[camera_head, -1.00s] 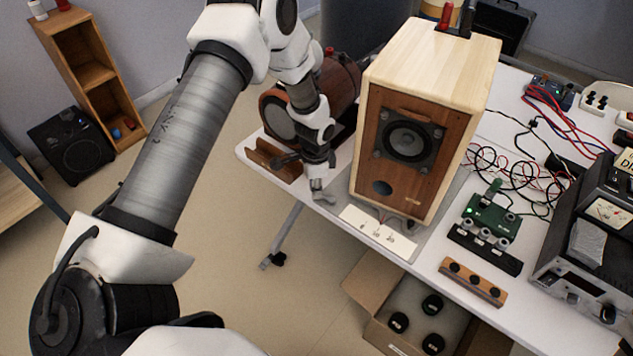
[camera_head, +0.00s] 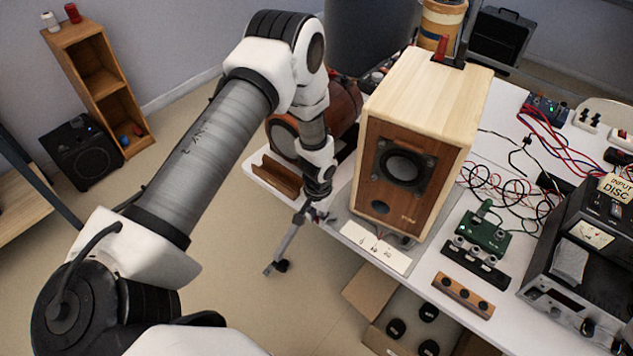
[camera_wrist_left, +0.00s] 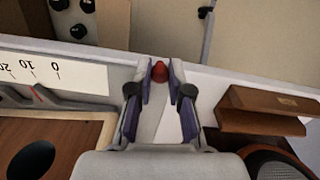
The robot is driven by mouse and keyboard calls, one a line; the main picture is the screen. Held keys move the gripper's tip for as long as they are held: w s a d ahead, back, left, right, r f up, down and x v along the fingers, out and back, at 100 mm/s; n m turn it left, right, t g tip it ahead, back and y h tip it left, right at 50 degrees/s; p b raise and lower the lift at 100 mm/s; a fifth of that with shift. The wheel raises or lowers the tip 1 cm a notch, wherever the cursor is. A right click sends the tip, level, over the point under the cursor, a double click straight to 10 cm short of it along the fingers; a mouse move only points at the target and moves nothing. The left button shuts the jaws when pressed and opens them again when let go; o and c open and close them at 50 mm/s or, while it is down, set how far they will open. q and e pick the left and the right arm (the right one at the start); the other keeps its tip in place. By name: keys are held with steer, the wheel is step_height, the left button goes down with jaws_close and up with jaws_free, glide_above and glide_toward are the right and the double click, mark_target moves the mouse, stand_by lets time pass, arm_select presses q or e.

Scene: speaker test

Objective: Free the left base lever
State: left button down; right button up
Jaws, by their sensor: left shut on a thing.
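The wooden speaker box (camera_head: 428,95) stands upright on the table, its cone and round port facing front. A white scale card (camera_head: 376,246) lies before it; the wrist view shows the card's numbers (camera_wrist_left: 45,75) and a red pointer. My left gripper (camera_head: 318,213) is low at the table's front edge, left of the speaker. In the wrist view the left gripper (camera_wrist_left: 160,78) is shut on a small red knob (camera_wrist_left: 160,71), seen between the fingertips. I take this knob for the end of the left base lever; the lever's shaft is not clearly visible. My right gripper is not in view.
A brown wooden cradle (camera_head: 277,178) and a reddish-brown barrel-shaped speaker (camera_head: 338,108) are close left of the gripper. An open carton (camera_head: 368,292) with black round parts stands below the front edge. Green electronics (camera_head: 482,230) and wires fill the right.

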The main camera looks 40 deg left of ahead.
arm_select(q)
steer(key=shift+d+r+n+p, duration=0.1)
steer(key=shift+d+n+p, duration=0.15)
steer(key=shift+n+p, duration=0.4)
steer(key=shift+n, duration=0.25)
steer(key=c, duration=1.1)
jaws_free()
steer(key=shift+d, duration=0.1)
steer(key=shift+s, duration=0.1)
step_height(320, 180, up, 12)
steer(key=shift+f, duration=0.1)
